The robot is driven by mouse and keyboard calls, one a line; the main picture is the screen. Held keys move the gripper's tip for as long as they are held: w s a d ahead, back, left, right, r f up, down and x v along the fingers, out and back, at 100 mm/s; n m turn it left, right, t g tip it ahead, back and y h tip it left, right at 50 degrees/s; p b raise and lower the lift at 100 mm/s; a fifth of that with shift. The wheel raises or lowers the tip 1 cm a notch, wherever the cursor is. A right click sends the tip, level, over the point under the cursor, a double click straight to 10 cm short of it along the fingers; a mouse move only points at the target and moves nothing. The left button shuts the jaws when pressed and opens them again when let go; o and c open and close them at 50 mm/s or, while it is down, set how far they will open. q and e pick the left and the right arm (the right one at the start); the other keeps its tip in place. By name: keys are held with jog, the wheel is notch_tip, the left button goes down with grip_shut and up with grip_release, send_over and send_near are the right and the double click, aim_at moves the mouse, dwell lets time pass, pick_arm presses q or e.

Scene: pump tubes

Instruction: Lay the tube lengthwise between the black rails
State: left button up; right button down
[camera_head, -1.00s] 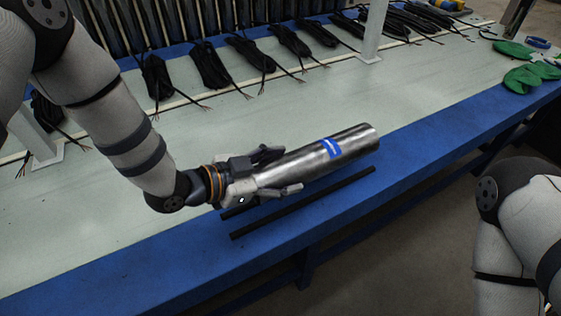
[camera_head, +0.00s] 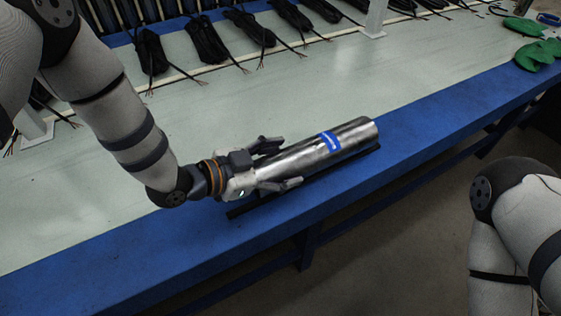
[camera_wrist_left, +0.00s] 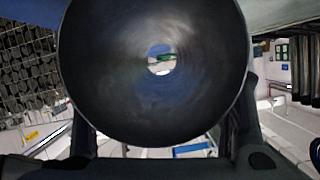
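The tube (camera_head: 310,154) is a shiny metal cylinder with a blue label. It lies along the black rails (camera_head: 238,211) on the blue table edge, very low over them or resting on them; I cannot tell which. Its body hides most of the rails, and only a dark strip shows along its near side. My left gripper (camera_head: 276,166) has one finger on each side of the tube's left end, closed against it. In the left wrist view the tube's open end (camera_wrist_left: 110,90) fills the middle between the fingers. My right gripper is out of view.
Black cable bundles (camera_head: 205,42) lie along the back of the pale table (camera_head: 330,75). Green gloves (camera_head: 538,54) lie at the far right. The blue table edge (camera_head: 440,125) is clear to the right of the tube. My right arm is at the lower right.

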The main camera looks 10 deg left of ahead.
pick_arm(q)
jog(key=shift+o, duration=1.2)
jog(key=shift+s+a+f, duration=0.1)
jog(key=v, duration=1.2)
